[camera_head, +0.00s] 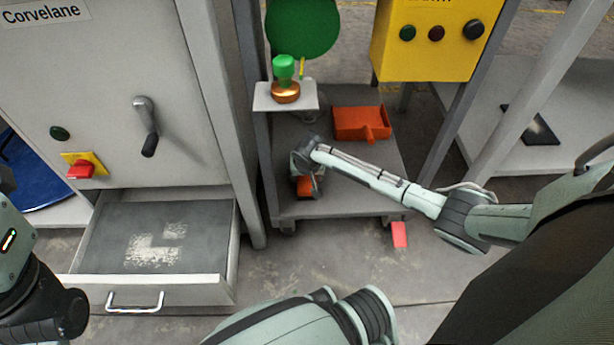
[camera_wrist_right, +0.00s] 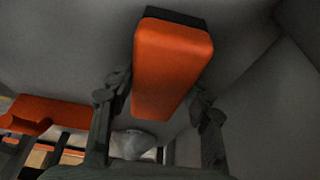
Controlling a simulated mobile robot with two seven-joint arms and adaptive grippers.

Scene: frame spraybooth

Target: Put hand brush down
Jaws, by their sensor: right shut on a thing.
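The hand brush (camera_head: 304,187) is orange and sits low over the lower shelf of the grey cart, at its left front part. In the right wrist view the brush (camera_wrist_right: 172,65) shows its orange body with a dark edge at the far end. My right gripper (camera_head: 308,172) is shut on the brush, with a finger on each side of it. I cannot tell whether the brush touches the shelf (camera_head: 345,205). My left arm shows at the lower left edge, but its gripper is out of view.
An orange dustpan (camera_head: 358,122) lies on the same shelf behind my right forearm. A small raised plate (camera_head: 268,103) holds a copper-coloured piece with a green top (camera_head: 284,70). An open drawer (camera_head: 205,235) juts out at left. A yellow button box (camera_head: 430,55) stands behind.

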